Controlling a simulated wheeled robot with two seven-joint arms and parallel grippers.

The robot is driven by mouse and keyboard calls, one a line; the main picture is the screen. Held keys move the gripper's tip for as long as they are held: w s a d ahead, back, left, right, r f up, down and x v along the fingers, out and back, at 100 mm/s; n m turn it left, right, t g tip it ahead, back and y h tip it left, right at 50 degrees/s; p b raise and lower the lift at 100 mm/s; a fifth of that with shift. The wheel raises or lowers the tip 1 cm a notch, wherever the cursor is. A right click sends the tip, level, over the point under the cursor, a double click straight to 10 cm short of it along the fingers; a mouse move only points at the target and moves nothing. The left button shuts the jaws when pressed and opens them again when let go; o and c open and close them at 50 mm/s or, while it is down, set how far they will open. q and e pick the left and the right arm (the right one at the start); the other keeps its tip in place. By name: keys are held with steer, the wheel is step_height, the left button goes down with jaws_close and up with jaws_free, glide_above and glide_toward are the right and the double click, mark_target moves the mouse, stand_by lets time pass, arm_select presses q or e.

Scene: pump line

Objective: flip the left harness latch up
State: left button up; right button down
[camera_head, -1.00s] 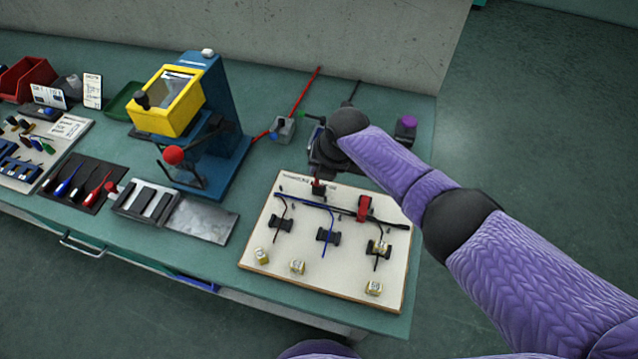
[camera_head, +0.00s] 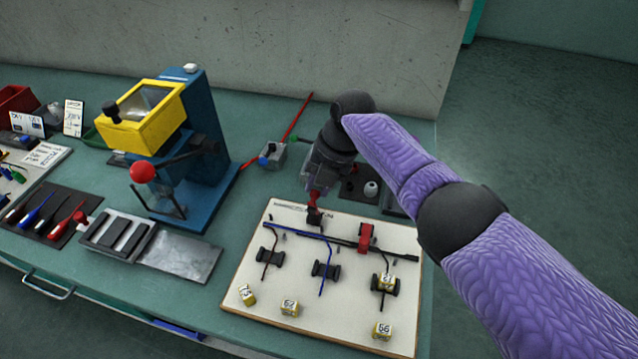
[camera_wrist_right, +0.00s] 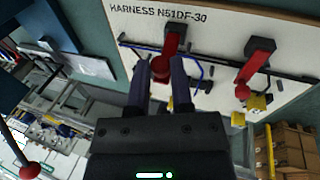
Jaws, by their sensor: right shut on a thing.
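The harness board (camera_head: 400,245) lies flat on the bench. The left latch (camera_head: 314,199) has a red lever on a black base at the board's back edge, and the lever stands up from the board. My right gripper (camera_head: 318,183) is shut on this lever. In the right wrist view the lever (camera_wrist_right: 170,46) shows between the two dark fingers of my gripper (camera_wrist_right: 162,70). The right latch (camera_head: 366,236), also red, stands apart to the right; it shows too in the wrist view (camera_wrist_right: 252,68). My left gripper is out of view.
Black clips, a blue cable (camera_head: 325,268) and several yellow numbered cubes (camera_head: 289,308) are on the board. A blue press with a yellow guard (camera_head: 142,122) stands to the left. A grey box (camera_head: 272,155) sits behind the board. A concrete wall closes the back.

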steer(key=c, duration=0.5)
jaws_free()
steer(key=shift+f, duration=0.1)
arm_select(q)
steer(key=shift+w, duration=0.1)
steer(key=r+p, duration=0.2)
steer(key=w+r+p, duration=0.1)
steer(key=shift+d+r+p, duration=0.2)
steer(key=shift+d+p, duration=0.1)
arm_select(e)
steer(key=v, duration=1)
